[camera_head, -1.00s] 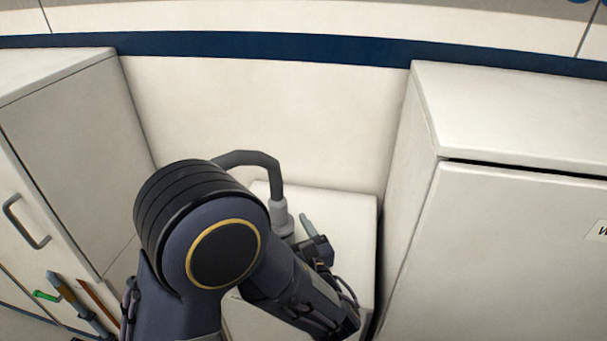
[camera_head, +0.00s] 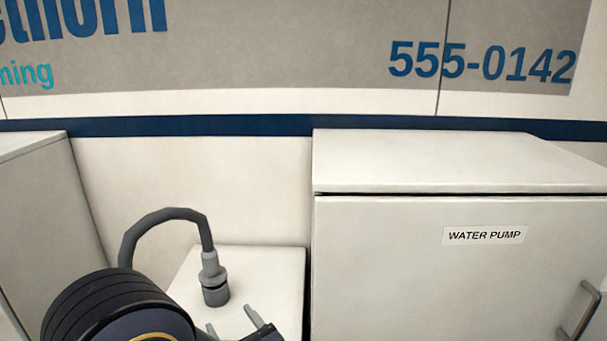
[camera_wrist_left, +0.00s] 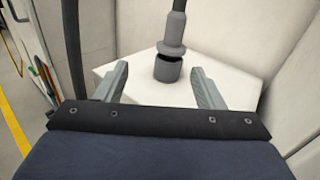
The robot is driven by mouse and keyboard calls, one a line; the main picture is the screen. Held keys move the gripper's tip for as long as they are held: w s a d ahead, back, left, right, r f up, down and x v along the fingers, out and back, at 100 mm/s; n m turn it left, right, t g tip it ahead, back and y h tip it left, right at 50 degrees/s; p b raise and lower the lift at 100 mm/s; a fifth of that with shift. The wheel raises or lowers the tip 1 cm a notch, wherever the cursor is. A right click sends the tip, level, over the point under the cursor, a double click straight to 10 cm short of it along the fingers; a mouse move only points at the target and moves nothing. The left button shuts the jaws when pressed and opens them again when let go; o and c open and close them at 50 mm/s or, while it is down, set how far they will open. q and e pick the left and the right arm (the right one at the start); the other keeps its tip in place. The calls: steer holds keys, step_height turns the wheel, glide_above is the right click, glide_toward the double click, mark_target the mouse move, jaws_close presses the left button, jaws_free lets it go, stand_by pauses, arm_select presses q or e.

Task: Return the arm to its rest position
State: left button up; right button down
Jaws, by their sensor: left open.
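My left arm comes in at the bottom left of the head view, and its gripper (camera_head: 232,326) shows low in the picture with its two fingers apart. In the left wrist view the same gripper (camera_wrist_left: 160,85) is open, with nothing between its fingertips. A grey hose with a connector (camera_head: 213,278) stands upright on a white box top, just beyond the fingers. In the left wrist view the connector (camera_wrist_left: 169,62) is ahead of the gap between the fingers. Much of the left arm is below the frame. My right gripper is not in view.
The white box (camera_head: 270,270) stands between a pale cabinet (camera_head: 40,220) on the left and a cabinet labelled WATER PUMP (camera_head: 400,270) on the right, which has a handle (camera_head: 580,310). A wall with a blue stripe (camera_head: 200,126) is behind.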

arm_select(q)
steer(key=s+a+f+n+g+h, duration=0.2)
steer(key=s+a+f+n+g, duration=0.2)
steer(key=s+a+n+g, duration=1)
steer(key=s+d+n+h+p, duration=0.1)
steer(key=s+n+h, duration=0.6)
steer(key=n, duration=0.1)
steer(key=d+r+n+t+h, duration=0.4)
steer(key=d+n+t, duration=0.1)
steer(key=n, duration=0.3)
steer(key=shift+s+d+r+h, duration=0.2)
steer(key=shift+s+r+h, duration=0.05)
steer(key=shift+h, duration=0.15)
